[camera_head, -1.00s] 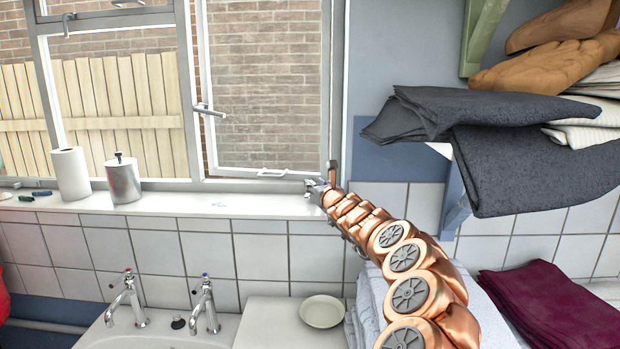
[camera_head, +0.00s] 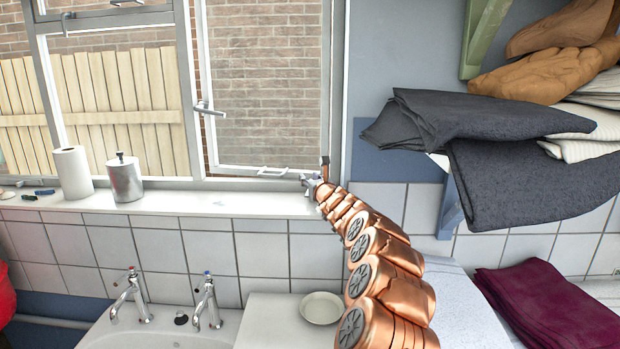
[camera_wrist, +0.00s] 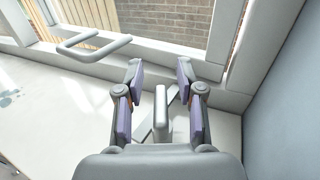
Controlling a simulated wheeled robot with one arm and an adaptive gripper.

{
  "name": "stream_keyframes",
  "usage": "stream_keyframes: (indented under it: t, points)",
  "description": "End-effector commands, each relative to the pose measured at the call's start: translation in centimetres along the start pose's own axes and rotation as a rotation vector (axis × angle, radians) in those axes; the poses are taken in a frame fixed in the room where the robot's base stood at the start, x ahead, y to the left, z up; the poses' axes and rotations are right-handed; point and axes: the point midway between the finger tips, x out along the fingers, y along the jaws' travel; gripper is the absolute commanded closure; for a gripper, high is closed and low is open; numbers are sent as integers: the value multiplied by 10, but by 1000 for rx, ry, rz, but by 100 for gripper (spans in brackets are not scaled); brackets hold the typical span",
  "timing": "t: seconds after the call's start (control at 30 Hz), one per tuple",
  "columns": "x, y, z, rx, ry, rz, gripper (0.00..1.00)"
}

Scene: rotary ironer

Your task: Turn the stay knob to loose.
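In the wrist view, a pale grey upright piece with a rounded top (camera_wrist: 161,108), which looks like the stay knob, stands between the two fingers of my gripper (camera_wrist: 160,92). The fingers are apart, with a visible gap on each side of it. A thin grey bar runs behind it, low at the window frame. Its lower end is hidden by my gripper's body. In the head view my gripper (camera_head: 314,184) is at the right end of the windowsill, by the window's lower right corner. The knob is too small there to make out, and its setting cannot be read.
A grey loop handle (camera_wrist: 95,44) is on the window frame to the left; it also shows in the head view (camera_head: 272,172). The windowsill (camera_head: 240,203) is mostly clear, with a paper roll (camera_head: 72,172) and a metal canister (camera_head: 126,179) at left. Dark folded cloths (camera_head: 530,170) overhang at right.

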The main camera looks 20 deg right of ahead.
Motion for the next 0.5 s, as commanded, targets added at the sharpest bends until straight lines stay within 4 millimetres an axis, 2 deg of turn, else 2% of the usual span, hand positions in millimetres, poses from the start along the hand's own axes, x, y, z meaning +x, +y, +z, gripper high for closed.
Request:
stream_keyframes:
  t: [0.33, 0.5]
  points:
    - [1, 0, -1, 0, 0, 0, 62]
    - [1, 0, 0, 0, 0, 0, 80]
